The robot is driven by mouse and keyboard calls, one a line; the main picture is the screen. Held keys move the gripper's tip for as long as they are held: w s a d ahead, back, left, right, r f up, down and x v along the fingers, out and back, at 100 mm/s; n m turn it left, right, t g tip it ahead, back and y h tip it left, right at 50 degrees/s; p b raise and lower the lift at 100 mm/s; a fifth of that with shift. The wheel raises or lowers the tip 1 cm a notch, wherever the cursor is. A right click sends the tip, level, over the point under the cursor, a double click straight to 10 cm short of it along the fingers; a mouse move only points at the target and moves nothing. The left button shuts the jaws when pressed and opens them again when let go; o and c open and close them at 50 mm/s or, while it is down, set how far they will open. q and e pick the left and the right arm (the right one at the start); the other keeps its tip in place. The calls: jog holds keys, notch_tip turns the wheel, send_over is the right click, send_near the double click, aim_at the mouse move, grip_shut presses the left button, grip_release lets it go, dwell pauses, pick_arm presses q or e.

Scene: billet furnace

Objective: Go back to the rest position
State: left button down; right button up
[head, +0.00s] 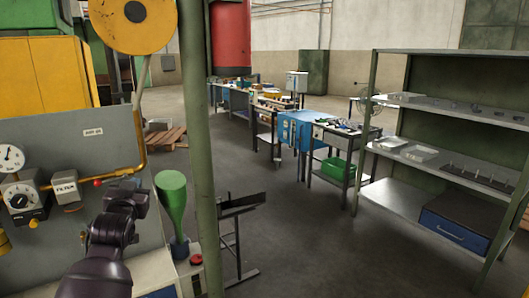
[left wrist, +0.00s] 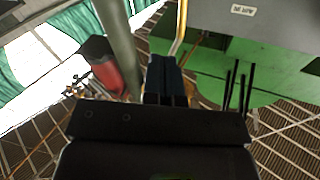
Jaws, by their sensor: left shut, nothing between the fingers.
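My left arm comes in from the bottom left of the head view, and my left gripper (head: 128,192) is in front of the grey control panel (head: 95,150). It is left of the green funnel-shaped piece (head: 172,200) and appears apart from it. In the left wrist view the dark fingers of the left gripper (left wrist: 165,78) are together with nothing held. My right gripper is in neither view.
The panel carries gauges (head: 11,158) and a yellow pipe (head: 142,130). A green post (head: 200,150) stands just right of my left arm. A metal shelf rack (head: 440,175) and workbenches (head: 335,150) stand farther right. The middle floor (head: 310,240) is clear.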

pick_arm(q)
jog(key=s+d+f+g+h, duration=0.1)
jog(key=s+d+f+g, duration=0.1)
jog(key=s+f, duration=1.6)
jog(key=s+d+f+g+h, duration=0.1)
jog(key=s+d+f+g, duration=0.2)
jog(key=s+f, duration=1.6)
jog(key=shift+s+d+f+g+h, duration=0.25)
jog(key=shift+g+h, duration=0.15)
jog(key=shift+g, duration=0.7)
